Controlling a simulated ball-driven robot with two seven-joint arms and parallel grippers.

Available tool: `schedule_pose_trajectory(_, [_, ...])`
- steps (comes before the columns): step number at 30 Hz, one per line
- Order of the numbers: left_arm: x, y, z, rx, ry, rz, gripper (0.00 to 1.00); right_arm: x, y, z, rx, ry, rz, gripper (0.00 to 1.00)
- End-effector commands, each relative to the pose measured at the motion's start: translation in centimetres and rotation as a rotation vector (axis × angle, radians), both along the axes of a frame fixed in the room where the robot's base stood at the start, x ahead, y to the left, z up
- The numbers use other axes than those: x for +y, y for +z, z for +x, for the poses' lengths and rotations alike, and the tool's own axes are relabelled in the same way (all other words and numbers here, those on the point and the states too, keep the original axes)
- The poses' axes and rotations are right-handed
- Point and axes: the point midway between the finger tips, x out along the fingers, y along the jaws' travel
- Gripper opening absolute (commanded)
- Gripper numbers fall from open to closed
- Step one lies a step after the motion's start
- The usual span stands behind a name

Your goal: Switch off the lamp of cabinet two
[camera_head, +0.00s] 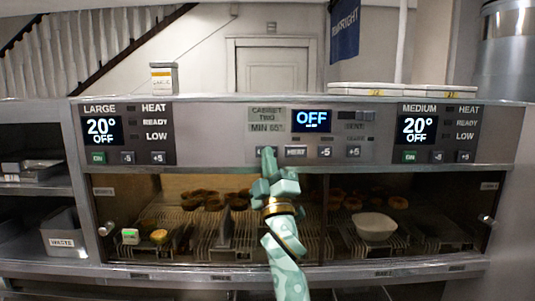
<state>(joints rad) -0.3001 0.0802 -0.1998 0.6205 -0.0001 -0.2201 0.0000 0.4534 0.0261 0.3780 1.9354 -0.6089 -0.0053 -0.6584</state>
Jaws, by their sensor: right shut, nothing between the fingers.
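The middle control panel (343,146) is marked as cabinet two, with a label plate (267,114) reading MIN 65°. Its blue display (312,121) reads OFF. Below the display is a row of buttons, with HEAT (295,152), -5 (325,152) and +5 (354,152). Small controls (356,116) with lettering too small to read sit at the panel's right. My right gripper (268,158) is shut and empty, pointing up at the leftmost button, which it mostly hides. I cannot tell whether its tip touches that button. My left gripper is out of view.
Left and right panels with displays (102,130) (417,129) both read 20° OFF. Below is a lit glass-fronted compartment with racks of food and a white bowl (376,227). White boxes (365,90) lie on top.

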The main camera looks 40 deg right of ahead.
Motion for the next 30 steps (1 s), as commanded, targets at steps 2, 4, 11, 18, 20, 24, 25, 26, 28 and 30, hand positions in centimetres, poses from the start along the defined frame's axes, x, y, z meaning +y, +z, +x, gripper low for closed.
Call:
schedule_pose_trajectory(2, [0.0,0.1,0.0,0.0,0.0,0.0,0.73,0.1,0.0,-0.2,0.0,-0.001,0.001,0.0])
schedule_pose_trajectory(4, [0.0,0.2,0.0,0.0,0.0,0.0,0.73,0.3,0.0,-0.4,0.001,0.0,0.001,0.0])
schedule_pose_trajectory(11, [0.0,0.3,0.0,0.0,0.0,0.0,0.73,0.5,-0.1,-0.6,0.0,-0.001,0.001,0.0])
schedule_pose_trajectory(18, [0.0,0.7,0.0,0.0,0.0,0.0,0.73,1.4,0.0,-1.6,0.001,0.001,-0.001,0.0])
schedule_pose_trajectory(20, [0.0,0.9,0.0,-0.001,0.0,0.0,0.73,1.9,0.0,-2.1,0.0,0.002,0.0,0.0])
schedule_pose_trajectory(24, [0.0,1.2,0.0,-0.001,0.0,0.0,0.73,2.9,0.0,-3.4,0.002,0.001,0.0,0.0])
schedule_pose_trajectory(25, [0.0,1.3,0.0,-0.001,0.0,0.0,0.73,3.2,0.0,-3.7,0.002,0.001,0.0,0.0])
schedule_pose_trajectory(26, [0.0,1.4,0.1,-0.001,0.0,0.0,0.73,3.4,0.0,-4.0,0.002,0.0,0.0,0.0])
schedule_pose_trajectory(28, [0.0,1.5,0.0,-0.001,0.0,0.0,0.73,3.8,0.0,-4.5,0.001,0.0,-0.001,0.0])
schedule_pose_trajectory(30, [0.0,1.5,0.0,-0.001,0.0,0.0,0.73,4.2,0.0,-4.9,0.001,0.0,0.0,0.0])
